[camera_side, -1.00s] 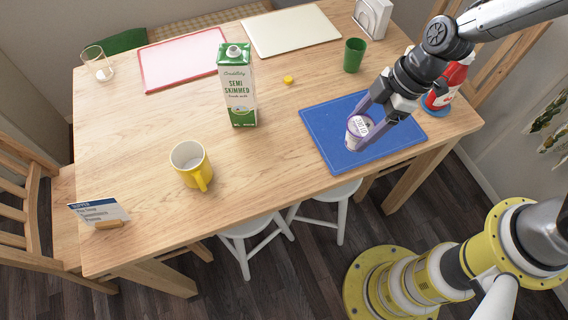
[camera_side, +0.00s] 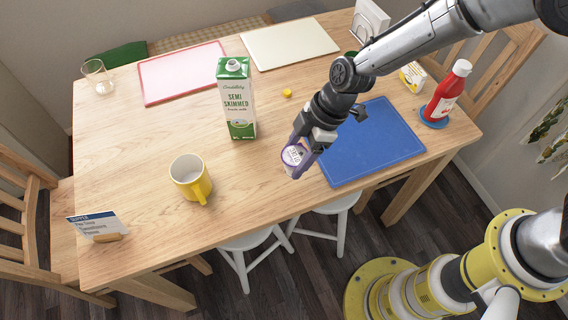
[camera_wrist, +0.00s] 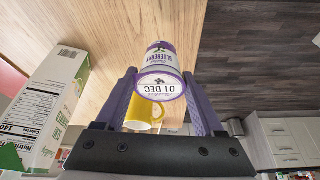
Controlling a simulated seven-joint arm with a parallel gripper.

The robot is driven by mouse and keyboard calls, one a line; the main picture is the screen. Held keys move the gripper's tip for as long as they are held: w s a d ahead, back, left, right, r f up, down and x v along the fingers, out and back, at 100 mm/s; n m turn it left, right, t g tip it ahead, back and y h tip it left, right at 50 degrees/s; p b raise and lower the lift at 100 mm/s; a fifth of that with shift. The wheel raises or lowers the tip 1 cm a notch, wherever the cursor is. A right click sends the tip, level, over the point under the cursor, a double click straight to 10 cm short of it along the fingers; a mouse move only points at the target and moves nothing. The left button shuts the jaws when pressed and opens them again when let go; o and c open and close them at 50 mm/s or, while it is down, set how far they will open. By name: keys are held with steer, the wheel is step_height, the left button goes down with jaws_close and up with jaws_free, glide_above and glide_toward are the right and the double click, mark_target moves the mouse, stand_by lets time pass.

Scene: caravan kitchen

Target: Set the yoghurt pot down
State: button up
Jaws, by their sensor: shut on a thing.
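The yoghurt pot (camera_side: 292,160) is white and purple with a printed lid. My gripper (camera_side: 299,157) is shut on it, a finger on each side, just left of the blue mat (camera_side: 372,150) near the table's front edge. In the wrist view the pot (camera_wrist: 158,52) sits between the fingers of my gripper (camera_wrist: 159,76), its label reading blueberry and its lid "01 DEC". Whether its base touches the wooden table (camera_side: 150,150) cannot be told.
A milk carton (camera_side: 237,105) and a yellow mug (camera_side: 190,180) stand to the left, with bare wood between mug and pot. A supper card (camera_side: 97,225) is at front left. A yellow cap (camera_side: 287,93) lies behind. A red ketchup bottle (camera_side: 447,92) stands right.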

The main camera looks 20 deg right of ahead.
mark_target(297, 147)
steer(key=f, duration=0.1)
steer(key=w+a+f, duration=0.1)
steer(key=w, duration=0.1)
steer(key=shift+a+f, duration=0.3)
steer(key=shift+f, duration=0.1)
steer(key=shift+a+f, duration=0.1)
steer(key=shift+f, duration=1.6)
steer(key=shift+f, duration=0.1)
steer(key=o, duration=1.5)
steer(key=v, duration=1.2)
